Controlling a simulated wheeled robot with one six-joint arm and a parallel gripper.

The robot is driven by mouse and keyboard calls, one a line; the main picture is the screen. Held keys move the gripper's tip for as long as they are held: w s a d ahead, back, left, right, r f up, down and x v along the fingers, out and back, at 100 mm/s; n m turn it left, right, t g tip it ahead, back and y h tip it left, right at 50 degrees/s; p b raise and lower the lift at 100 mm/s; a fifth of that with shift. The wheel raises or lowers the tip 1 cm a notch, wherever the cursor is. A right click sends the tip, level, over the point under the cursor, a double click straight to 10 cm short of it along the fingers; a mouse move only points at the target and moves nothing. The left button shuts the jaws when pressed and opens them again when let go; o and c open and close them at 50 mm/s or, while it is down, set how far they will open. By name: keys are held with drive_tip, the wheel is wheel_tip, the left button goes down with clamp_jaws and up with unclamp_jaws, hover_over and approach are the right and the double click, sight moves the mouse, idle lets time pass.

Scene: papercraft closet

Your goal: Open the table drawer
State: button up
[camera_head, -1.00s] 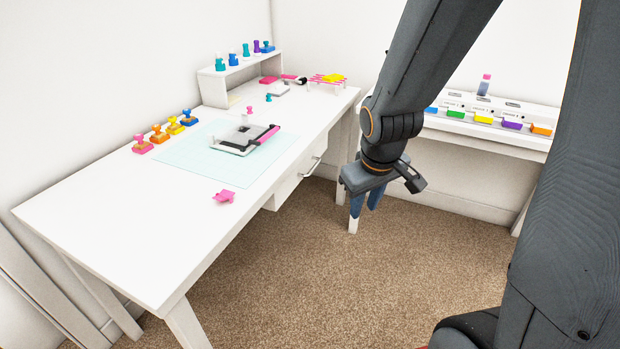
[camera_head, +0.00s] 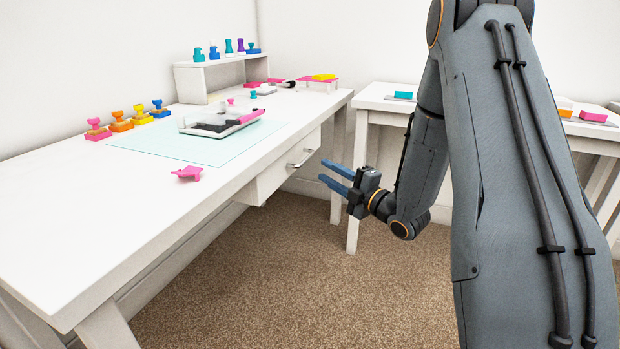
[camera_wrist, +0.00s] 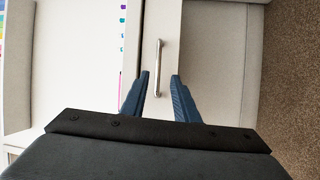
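The white table (camera_head: 60,215) has a white drawer (camera_head: 277,176) under its top, on the side facing me. The drawer looks closed. A silver bar handle (camera_head: 301,158) is on its front. My gripper (camera_head: 328,172) has blue fingers, open and empty, pointing left toward the handle with a gap between. In the wrist view the handle (camera_wrist: 158,66) lies ahead of and between the two open fingertips (camera_wrist: 160,75), on the drawer front (camera_wrist: 176,95); they do not appear to touch it.
On the table are a cutting mat (camera_head: 170,146), a paper trimmer (camera_head: 220,122), a pink piece (camera_head: 188,173), several stamps (camera_head: 122,122) and a small shelf (camera_head: 190,82). A second white table (camera_head: 376,98) stands behind my arm. The carpet (camera_head: 250,290) in front is clear.

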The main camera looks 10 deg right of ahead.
drive_tip(key=w+a+r+n+y+b, duration=0.1)
drive_tip(key=w+a+b, duration=0.1)
drive_tip(key=w+a, duration=0.2)
drive_tip(key=shift+w, duration=1.1)
clamp_jaws()
